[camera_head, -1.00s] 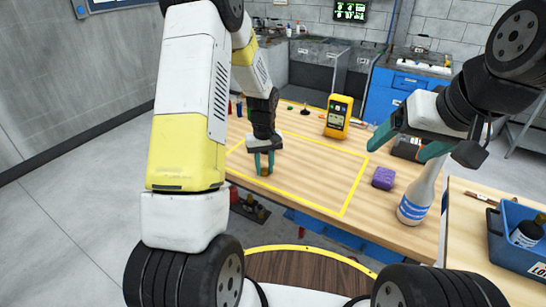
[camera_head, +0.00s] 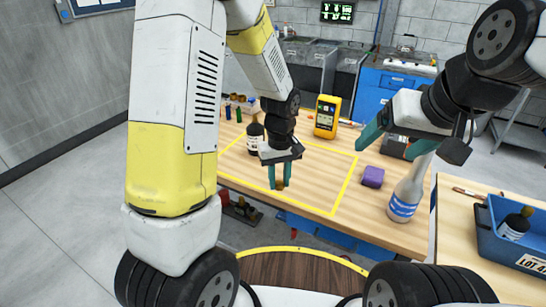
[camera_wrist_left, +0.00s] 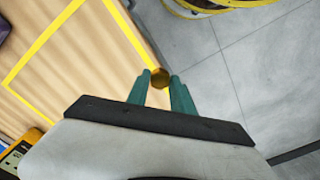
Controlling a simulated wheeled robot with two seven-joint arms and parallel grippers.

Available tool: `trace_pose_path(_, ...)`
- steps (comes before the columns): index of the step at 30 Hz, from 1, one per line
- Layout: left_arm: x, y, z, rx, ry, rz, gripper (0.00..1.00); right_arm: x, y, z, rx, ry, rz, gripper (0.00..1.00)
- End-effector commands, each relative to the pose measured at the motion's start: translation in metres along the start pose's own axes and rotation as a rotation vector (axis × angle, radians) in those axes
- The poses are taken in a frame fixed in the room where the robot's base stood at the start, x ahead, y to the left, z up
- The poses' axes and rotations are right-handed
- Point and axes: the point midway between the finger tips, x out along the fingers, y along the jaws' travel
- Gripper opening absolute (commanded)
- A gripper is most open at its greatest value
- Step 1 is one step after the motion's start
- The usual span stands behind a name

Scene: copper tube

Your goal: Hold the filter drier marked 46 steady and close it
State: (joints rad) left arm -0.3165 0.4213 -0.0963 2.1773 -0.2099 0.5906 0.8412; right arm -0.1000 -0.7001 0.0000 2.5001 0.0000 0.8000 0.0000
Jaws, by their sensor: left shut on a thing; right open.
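My left gripper (camera_head: 280,177) is shut on a small brass-coloured piece (camera_head: 281,184), held near the front edge of the table. The piece also shows between the green fingertips in the left wrist view (camera_wrist_left: 160,77). A dark cylinder with a white label (camera_head: 255,138), perhaps a filter drier, stands on the table behind and left of the left gripper. Another dark labelled cylinder (camera_head: 516,223) with a brassy end lies in the blue bin at the right. No number 46 is readable on either. My right gripper (camera_head: 395,140) is open and empty above the table's right side.
A white bottle with blue bands (camera_head: 404,207) stands below the right gripper. A purple block (camera_head: 373,177) and a yellow meter (camera_head: 327,116) are on the table (camera_head: 318,168). The blue bin (camera_head: 500,240) is at the right. Yellow tape outlines a mostly clear area.

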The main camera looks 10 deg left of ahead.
Motion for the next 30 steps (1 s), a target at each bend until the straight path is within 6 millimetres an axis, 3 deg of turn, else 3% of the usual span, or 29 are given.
trace_pose_path(7, -0.002, 0.008, 0.024, 0.000, 0.000, -0.001, 0.00, 0.000, 0.000, 0.000, 0.000, 0.000, 0.000, 0.82)
trace_pose_path(20, -0.003, 0.009, 0.026, 0.000, 0.000, 0.000, 0.00, 0.000, 0.000, 0.000, 0.000, 0.000, 0.000, 0.82)
trace_pose_path(23, -0.004, 0.006, 0.017, 0.023, 0.001, 0.001, 0.00, 0.000, 0.000, 0.000, 0.000, 0.000, 0.000, 0.82)
trace_pose_path(30, -0.016, -0.027, -0.043, 0.251, 0.002, 0.002, 0.00, 0.000, 0.000, 0.000, 0.000, 0.000, 0.000, 0.82)
